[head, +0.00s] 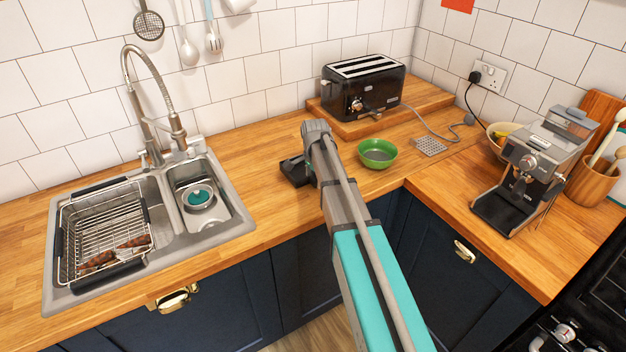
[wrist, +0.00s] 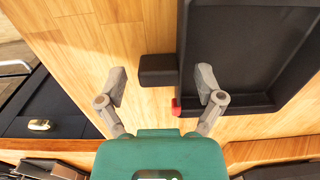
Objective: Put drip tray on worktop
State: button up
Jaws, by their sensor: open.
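The drip tray, a black shallow tray (wrist: 245,60) with a raised rim, lies on the wooden worktop in the right half of the wrist view. A black block (wrist: 158,70) juts from its left side, and a small red piece (wrist: 176,106) shows near its corner. In the head view the black tray (head: 294,172) is partly hidden by my arm. My gripper (wrist: 162,88) is open, with the block between and slightly beyond its fingertips. The right finger overlaps the tray's edge in the picture; contact cannot be told. The fingers are hidden in the head view.
A green bowl (head: 377,153) stands right of my arm, with a toaster (head: 362,87) on a raised board behind. A metal grille (head: 430,146) lies near the coffee machine (head: 537,165). The sink (head: 228,216) with a dish rack (head: 103,228) is left. Worktop between sink and tray is clear.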

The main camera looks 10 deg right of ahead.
jog(key=shift+r, duration=0.15)
notch_tip(320, 180, up, 12)
jog(key=p, duration=1.2)
jog(key=shift+s, duration=0.1)
dwell(0.6)
jog(key=s+a+n, duration=0.2)
jog(key=s+n, duration=1.2)
jog(key=s, duration=1)
jog(key=shift+s+a, duration=0.2)
jog(key=shift+a, duration=0.15)
notch_tip(320, 180, down, 3)
jog(key=b, duration=0.3)
